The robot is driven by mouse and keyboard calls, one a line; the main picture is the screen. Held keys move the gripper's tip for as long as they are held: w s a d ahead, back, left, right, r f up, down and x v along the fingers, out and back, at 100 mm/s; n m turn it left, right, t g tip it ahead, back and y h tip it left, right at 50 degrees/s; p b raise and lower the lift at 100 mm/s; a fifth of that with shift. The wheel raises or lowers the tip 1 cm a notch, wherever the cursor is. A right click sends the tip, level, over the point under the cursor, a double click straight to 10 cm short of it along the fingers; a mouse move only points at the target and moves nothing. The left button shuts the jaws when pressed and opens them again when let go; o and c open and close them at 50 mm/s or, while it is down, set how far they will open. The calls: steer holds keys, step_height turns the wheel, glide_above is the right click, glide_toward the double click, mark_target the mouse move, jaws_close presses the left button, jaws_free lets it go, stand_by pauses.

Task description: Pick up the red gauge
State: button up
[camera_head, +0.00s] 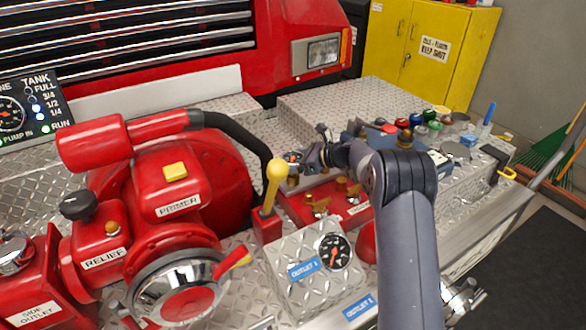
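My arm rises from the bottom right and bends over the red manifold block (327,203). My gripper (308,157) is small and dark at its far end, above the back of that block. A small round dial-like item (293,157) shows just left of the fingertips, with a bit of red or orange on it. It may be the red gauge, but it is too small to be sure. I cannot tell whether the fingers touch it or how far apart they are. A black-faced gauge with a red needle (335,251) is set in the metal box in front.
A yellow-knobbed lever (272,185) stands close left of my gripper. The red pump (190,190) with a black hose fills the left. Bare tread plate (335,105) lies behind.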

steer(key=shift+c, duration=0.6)
steer(key=shift+r, duration=0.1)
steer(key=c, duration=1)
steer(key=shift+o, duration=0.2)
